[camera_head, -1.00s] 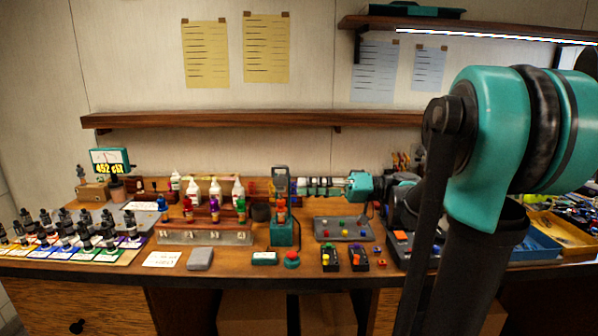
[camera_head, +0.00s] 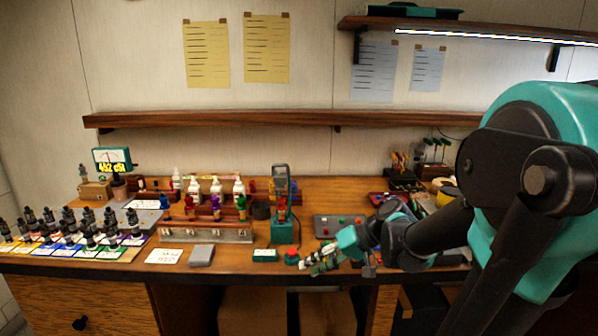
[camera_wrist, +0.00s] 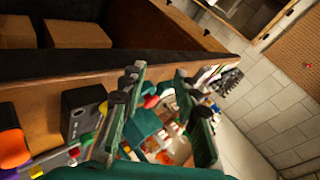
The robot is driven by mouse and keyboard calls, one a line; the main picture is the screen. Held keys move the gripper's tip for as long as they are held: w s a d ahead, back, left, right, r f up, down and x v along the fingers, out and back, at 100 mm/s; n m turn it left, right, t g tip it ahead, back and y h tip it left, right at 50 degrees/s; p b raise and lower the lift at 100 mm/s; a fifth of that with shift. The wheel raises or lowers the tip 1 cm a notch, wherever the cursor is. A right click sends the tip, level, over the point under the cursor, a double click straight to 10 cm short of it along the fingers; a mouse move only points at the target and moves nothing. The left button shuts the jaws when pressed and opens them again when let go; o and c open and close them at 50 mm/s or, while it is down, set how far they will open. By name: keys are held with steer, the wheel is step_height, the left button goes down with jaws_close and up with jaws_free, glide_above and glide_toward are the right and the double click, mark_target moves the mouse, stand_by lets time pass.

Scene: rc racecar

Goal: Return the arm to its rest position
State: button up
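My arm (camera_head: 440,232) comes in from the right in the head view, with its large teal joint (camera_head: 545,110) near the camera. The forearm reaches left, low over the front right of the workbench. My gripper (camera_head: 312,263) is at its end, close to the bench's front edge, by the red button. In the wrist view, the two dark green fingers of my gripper (camera_wrist: 160,84) are spread apart, and no held thing shows between them. Part of the bench behind my arm is hidden.
A wall shelf (camera_head: 250,119) runs behind. Air above the bench is mostly clear.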

steer(key=s+d+f+m+t+h, duration=0.1)
steer(key=s+d+f+h, duration=0.2)
steer(key=d+f+h, duration=0.2)
steer(key=s+d+f+m+t+h, duration=0.1)
steer(key=s+d+f+h, duration=0.1)
steer(key=d+f+h, duration=0.2)
steer(key=d+f, duration=0.3)
steer(key=d, duration=0.3)
steer(key=shift+s+f+m+h, duration=0.15)
steer(key=shift+s+m+h, duration=0.25)
